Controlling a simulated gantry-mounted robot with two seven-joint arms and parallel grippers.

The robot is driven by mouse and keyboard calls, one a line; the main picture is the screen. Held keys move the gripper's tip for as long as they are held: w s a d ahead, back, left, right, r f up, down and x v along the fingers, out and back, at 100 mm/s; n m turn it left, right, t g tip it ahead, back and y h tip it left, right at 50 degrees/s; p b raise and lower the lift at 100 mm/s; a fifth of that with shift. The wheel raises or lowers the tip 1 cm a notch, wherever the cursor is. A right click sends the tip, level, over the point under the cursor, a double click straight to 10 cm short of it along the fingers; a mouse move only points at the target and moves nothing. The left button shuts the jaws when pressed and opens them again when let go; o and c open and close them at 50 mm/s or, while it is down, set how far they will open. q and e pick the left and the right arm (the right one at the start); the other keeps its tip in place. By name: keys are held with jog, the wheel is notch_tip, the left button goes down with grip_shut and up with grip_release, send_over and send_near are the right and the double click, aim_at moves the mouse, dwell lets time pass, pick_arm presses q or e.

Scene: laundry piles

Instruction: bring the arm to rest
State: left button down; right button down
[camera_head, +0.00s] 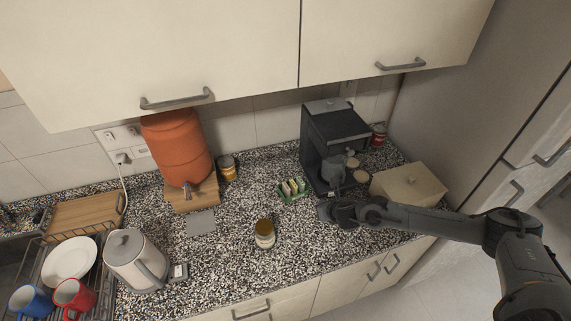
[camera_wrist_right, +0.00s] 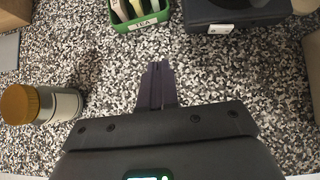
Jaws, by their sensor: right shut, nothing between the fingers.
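My right arm comes in from the right in the head view, and its gripper (camera_head: 327,211) is over the speckled counter, in front of the black coffee machine. In the right wrist view the gripper (camera_wrist_right: 157,84) has its two fingers together with nothing between them. Bare counter (camera_wrist_right: 225,75) lies beyond and around the fingertips. My left gripper does not show in either view.
A jar (camera_head: 264,233) stands left of the gripper. The green tea box (camera_head: 292,190), coffee machine (camera_head: 336,145) and beige box (camera_head: 408,184) are close by. A kettle (camera_head: 136,260), orange dispenser (camera_head: 178,148) and dish rack (camera_head: 102,283) stand further left.

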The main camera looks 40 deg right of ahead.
jog(key=s+a+m, duration=0.1)
jog(key=a, duration=0.2)
jog(key=s+a+f+m, duration=0.1)
jog(key=a, duration=0.2)
jog(key=a+f+m+y, duration=0.1)
jog(key=a, duration=0.2)
jog(key=shift+s+a+f+m, duration=0.15)
jog(key=shift+s+a+m, duration=0.2)
jog(key=shift+s+m, duration=0.05)
jog(key=s+a+m, duration=0.1)
jog(key=a+m, duration=0.1)
jog(key=a, duration=0.1)
jog(key=s+a+m, duration=0.2)
jog(key=a, duration=0.1)
jog(key=s+a+m+g+y, duration=0.1)
jog(key=s+a+m, duration=0.1)
jog(key=a, duration=0.2)
jog(key=shift+m, duration=0.4)
jog(key=s+a+r+m+g+y, duration=0.1)
jog(key=s+a+r+m+g, duration=0.2)
jog(key=s+m, duration=0.5)
jog(key=s+a+r+m+g, duration=0.1)
jog(key=s+a+r+m, duration=0.2)
jog(key=s+a+m, duration=0.55)
jog(key=w+d+r+m+p, duration=0.1)
jog(key=d+r+p, duration=0.3)
jog(key=r+p, duration=0.9)
jog(key=shift+w+r+m+p, duration=0.25)
jog(key=shift+r+m+p, duration=0.25)
jog(key=shift+m, duration=0.35)
